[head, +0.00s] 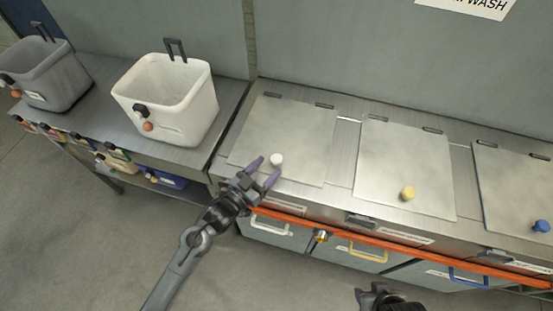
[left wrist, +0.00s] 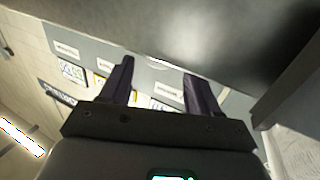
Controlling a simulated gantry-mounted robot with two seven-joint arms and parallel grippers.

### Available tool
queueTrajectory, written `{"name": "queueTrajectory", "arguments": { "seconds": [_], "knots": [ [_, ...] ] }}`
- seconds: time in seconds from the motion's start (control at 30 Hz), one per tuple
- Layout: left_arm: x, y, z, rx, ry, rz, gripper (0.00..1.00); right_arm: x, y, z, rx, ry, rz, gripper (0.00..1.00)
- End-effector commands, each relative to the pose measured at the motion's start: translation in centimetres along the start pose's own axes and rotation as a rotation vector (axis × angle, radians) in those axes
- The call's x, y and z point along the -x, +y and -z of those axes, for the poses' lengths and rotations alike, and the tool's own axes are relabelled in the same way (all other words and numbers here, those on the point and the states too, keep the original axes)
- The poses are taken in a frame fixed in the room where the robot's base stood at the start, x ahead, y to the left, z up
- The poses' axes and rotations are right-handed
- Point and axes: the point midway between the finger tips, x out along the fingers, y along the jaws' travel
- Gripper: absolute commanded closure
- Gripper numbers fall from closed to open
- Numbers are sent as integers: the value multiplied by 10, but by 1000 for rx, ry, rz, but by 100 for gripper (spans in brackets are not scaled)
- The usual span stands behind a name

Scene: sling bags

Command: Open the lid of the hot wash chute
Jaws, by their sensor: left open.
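Three flat metal chute lids lie closed in the counter in the head view. The left lid (head: 285,130) has a white knob (head: 277,159), the middle lid (head: 407,160) a yellow knob (head: 408,193), and the right lid (head: 515,190) a blue knob (head: 541,226). The chute labels are too small to read, so I cannot tell which is hot wash. My left gripper (head: 270,166) is open, its purple fingertips at the white knob; contact is unclear. Its spread fingers also show in the left wrist view (left wrist: 158,80), without the knob. My right gripper (head: 372,292) is partly visible at the bottom edge.
A white bin (head: 180,105) and a grey bin (head: 55,75) stand on the counter at left. An orange rail (head: 385,245) runs along the counter's front, above drawers with handles. A wall sign (head: 480,5) partly reads "WASH". The floor at lower left is clear.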

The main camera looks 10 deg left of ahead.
Motion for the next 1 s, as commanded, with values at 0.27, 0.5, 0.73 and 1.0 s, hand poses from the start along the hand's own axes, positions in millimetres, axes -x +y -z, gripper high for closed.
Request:
{"name": "queueTrajectory", "arguments": {
  "seconds": [0.27, 0.5, 0.73, 1.0],
  "knots": [
    [-39, 0, 0, 1, 2, 0, 38, -7, -1, -3, -4, -1, 3, 57],
    [-52, 0, 0, 1, 0, 0, 38, -9, -1, -3, -3, -1, 3, 57],
    [-52, 0, 0, 0, 0, 0, 38, -9, -1, -3, -2, -2, 2, 57],
    [-52, 0, 0, 0, 0, 0, 72, -9, 1, -4, 5, -3, -3, 57]
  ]
}}
